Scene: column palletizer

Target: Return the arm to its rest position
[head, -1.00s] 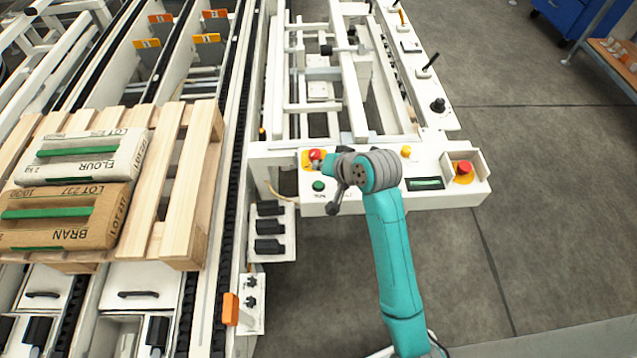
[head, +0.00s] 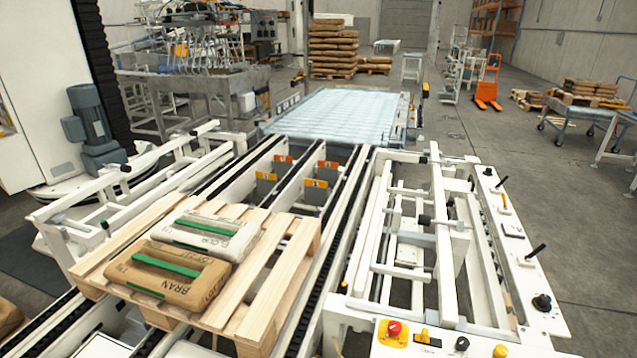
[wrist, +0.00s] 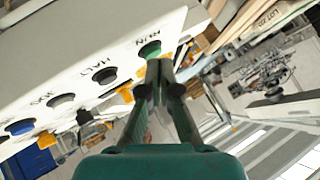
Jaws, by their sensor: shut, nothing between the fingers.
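My gripper (wrist: 160,72) shows in the wrist view with its two dark fingers together and nothing between them. Its tips appear just below a green button (wrist: 150,48) marked RUN on a white panel (wrist: 75,55). I cannot tell whether they touch it. A black button (wrist: 105,75) marked HALT, a grey button (wrist: 62,103) and a blue button (wrist: 20,127) run along the same panel to the left. My arm and gripper are outside the head view.
In the head view, a wooden pallet (head: 285,262) carries a white sack (head: 208,232) and a brown sack (head: 160,275). A red button (head: 393,328) sits on the control panel at the bottom. A white machine frame (head: 388,268) stands behind it.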

